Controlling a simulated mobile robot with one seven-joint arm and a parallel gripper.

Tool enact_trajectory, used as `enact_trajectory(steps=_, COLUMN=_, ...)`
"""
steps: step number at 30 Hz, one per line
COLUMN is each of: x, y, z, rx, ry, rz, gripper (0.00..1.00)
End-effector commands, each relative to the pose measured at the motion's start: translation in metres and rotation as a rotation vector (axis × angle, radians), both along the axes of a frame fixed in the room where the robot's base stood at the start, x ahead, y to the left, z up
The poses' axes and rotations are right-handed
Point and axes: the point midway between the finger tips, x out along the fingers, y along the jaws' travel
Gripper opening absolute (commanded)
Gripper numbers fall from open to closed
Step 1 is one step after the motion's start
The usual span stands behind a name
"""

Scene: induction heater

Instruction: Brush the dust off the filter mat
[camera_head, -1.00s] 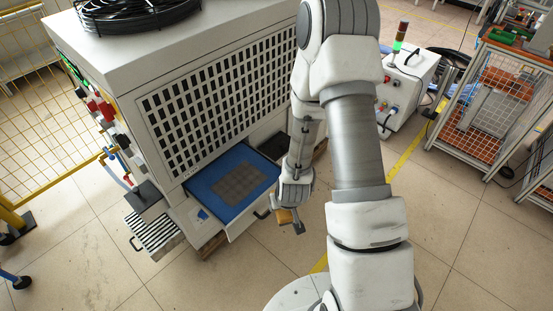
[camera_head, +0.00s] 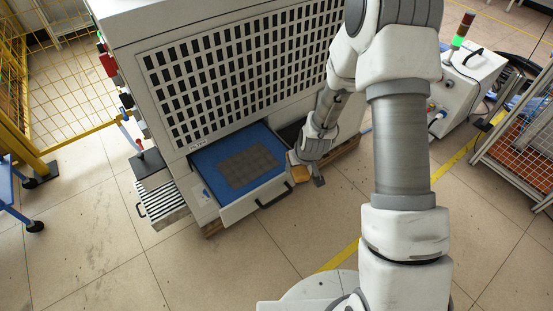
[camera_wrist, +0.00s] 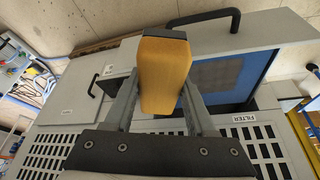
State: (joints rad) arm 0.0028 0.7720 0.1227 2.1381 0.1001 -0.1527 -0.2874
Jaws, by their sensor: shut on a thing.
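The blue filter mat (camera_head: 205,163) lies in a pulled-out drawer at the foot of the white cabinet. A grey-brown dust patch (camera_head: 250,166) covers its middle. My gripper (camera_head: 308,168) is just right of the drawer and is shut on a yellow-brown brush (camera_head: 300,174). In the wrist view, the brush (camera_wrist: 165,72) stands between my two fingers, its dark end toward the top of the picture. The mat (camera_wrist: 258,66) shows in part to the right of the brush there, apart from it. The brush's bristles cannot be made out.
The drawer front (camera_head: 240,205) has a black handle (camera_head: 272,196). The cabinet's slotted grille (camera_head: 240,75) rises behind the drawer. A striped box (camera_head: 160,205) sticks out at the left. A "FILTER" label (camera_wrist: 244,118) shows in the wrist view. The floor (camera_head: 215,265) in front is clear.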

Motion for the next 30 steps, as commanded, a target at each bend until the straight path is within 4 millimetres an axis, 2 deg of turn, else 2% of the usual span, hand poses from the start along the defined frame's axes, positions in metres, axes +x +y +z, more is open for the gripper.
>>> enact_trajectory(steps=1, x=0.014, y=0.009, z=-0.018, rx=0.0, ry=-0.007, rz=0.035, gripper=0.11)
enact_trajectory(steps=6, x=0.049, y=0.031, z=-0.034, rx=0.001, ry=-0.007, rz=0.149, gripper=0.11)
enact_trajectory(steps=15, x=0.092, y=0.058, z=-0.042, rx=0.001, ry=-0.004, rz=0.301, gripper=0.11)
enact_trajectory(steps=23, x=0.102, y=0.064, z=-0.039, rx=0.0, ry=-0.001, rz=0.344, gripper=0.11)
enact_trajectory(steps=30, x=0.101, y=0.062, z=-0.054, rx=0.001, ry=0.001, rz=0.345, gripper=0.11)
